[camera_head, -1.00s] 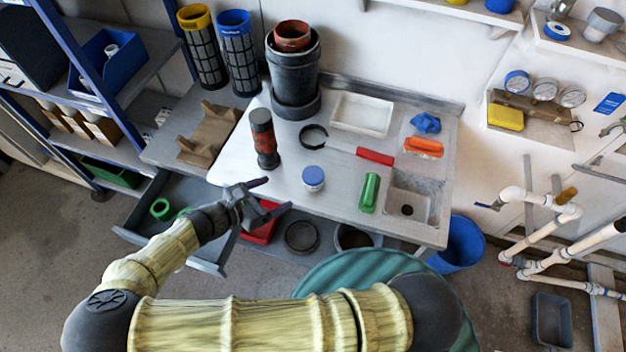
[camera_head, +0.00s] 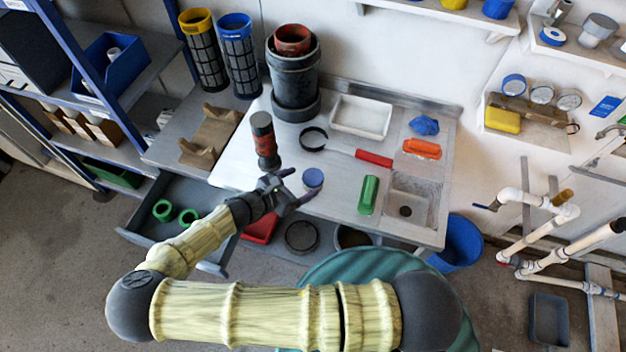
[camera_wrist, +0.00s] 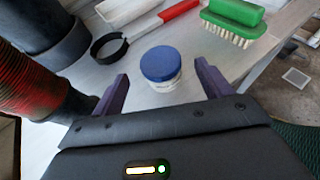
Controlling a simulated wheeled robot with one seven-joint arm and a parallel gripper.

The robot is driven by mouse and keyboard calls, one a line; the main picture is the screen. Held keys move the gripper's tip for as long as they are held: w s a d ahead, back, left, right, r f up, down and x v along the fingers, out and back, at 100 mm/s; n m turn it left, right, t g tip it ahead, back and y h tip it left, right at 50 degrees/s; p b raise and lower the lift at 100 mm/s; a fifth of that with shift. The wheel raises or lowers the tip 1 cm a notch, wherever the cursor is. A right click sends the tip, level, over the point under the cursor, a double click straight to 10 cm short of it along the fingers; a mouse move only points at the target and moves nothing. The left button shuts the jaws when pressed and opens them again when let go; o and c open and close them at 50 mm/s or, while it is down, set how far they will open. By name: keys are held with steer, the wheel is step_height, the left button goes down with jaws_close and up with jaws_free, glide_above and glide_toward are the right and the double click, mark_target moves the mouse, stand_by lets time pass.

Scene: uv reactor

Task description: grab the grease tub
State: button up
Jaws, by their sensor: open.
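The grease tub (camera_head: 313,178) is a small round tub with a blue lid and a pale body, upright on the grey bench (camera_head: 336,196) near its front edge. In the wrist view the grease tub (camera_wrist: 161,67) shows beyond and between my two fingers, with a pale label on its side. My gripper (camera_head: 298,190) is just left of and in front of the tub in the head view. In the wrist view my gripper (camera_wrist: 160,84) is open, with its purple fingers apart and nothing between their tips. The tub's lower side is partly hidden in the head view.
A red and black cylinder (camera_head: 265,142) stands left of the tub. A black ring tool with a red handle (camera_head: 374,158) lies behind it. A green brush (camera_head: 368,194) lies to the right, beside the sink (camera_head: 420,190). An open drawer (camera_head: 160,222) is below left.

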mark_target(309, 179)
steer(key=shift+x, duration=1.3)
steer(key=shift+w+d, duration=0.1)
steer(key=p+x, duration=0.2)
steer(key=x, duration=0.3)
steer(key=shift+f, duration=0.15)
steer(key=shift+c, duration=0.4)
steer(key=c, duration=1)
